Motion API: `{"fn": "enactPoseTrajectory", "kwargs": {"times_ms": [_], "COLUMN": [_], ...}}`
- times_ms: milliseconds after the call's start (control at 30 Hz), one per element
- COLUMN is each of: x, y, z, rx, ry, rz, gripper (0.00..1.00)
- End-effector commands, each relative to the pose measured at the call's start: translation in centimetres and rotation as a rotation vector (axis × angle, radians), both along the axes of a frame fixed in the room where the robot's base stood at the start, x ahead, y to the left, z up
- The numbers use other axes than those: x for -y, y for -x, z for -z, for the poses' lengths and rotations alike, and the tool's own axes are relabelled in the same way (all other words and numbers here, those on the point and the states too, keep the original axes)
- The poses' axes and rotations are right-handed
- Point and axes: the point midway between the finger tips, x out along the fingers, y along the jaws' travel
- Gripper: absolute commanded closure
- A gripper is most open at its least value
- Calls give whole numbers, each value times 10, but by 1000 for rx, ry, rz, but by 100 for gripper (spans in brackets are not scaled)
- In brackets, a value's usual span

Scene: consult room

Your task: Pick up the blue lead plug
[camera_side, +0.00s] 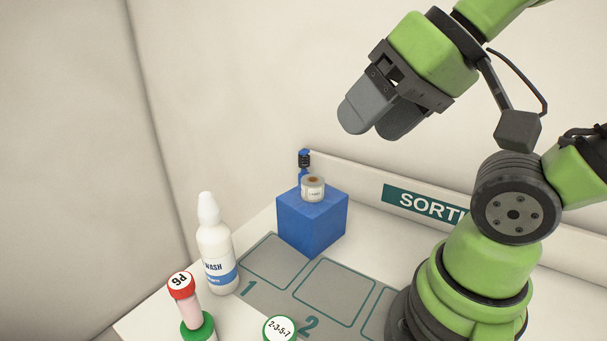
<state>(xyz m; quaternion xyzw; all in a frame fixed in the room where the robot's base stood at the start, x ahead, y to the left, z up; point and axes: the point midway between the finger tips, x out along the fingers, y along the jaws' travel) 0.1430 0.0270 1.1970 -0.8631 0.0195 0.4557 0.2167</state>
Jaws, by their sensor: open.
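The blue lead plug (304,157), a small upright blue piece with a dark band, shows at the back corner of a blue block (311,227). A small clear jar with a white label (313,189) stands on the block and partly covers the plug's lower part. I cannot tell whether the plug stands on the block or behind it. My gripper (372,125) is open, with grey fingers, up in the air to the right of and above the plug. It is apart from everything, and nothing shows between its fingers.
A white wash bottle (216,246) stands left of the block. A red-capped tube (189,304) in a green base and a round white-topped item (280,329) are in front. A grey mat (273,262) has numbered outlined areas. A low back wall carries a green sign (425,202).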

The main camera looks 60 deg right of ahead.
Motion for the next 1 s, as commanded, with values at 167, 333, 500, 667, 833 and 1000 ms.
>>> {"fn": "enactPoseTrajectory", "kwargs": {"times_ms": [167, 333, 500, 667, 833, 1000], "x": [7, 34, 79, 132, 188, 222], "y": [-16, -68, -129, -177, -208, -220], "z": [-5, -11, 2, 34, 81, 117], "rx": [-16, -62, -120, -180, -241, -277], "ry": [21, 83, 151, 205, 247, 270], "rz": [22, 84, 145, 194, 230, 248], "gripper": [38, 38, 38, 38, 38, 38]}}
